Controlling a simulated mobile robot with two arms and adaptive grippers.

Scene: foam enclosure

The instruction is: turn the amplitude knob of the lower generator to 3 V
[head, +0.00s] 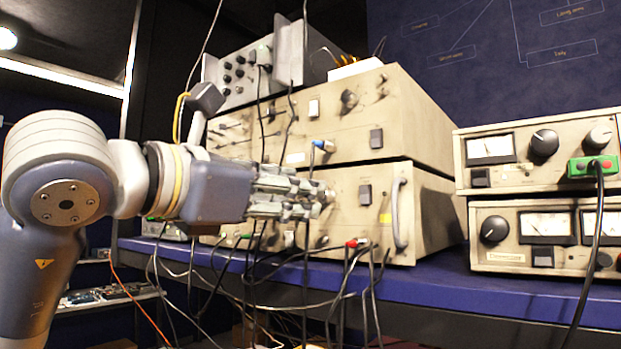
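The lower generator (428,220) appears to be the beige unit at the bottom of the middle stack on the blue shelf. My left gripper (318,196) reaches in from the left, with its fingers across the front panel of this unit. A small brownish knob-like part (329,195) shows just at the fingertips. I cannot tell whether the fingers touch it or grip it. The gripper hides much of the panel, and no knob scale or setting is readable. My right gripper is not in view.
A similar beige unit (405,115) rests on top, with a grey instrument (240,75) above. Two metered units (540,235) stand at the right. Dark cables (340,290) hang below the panel over the blue shelf edge (455,292).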

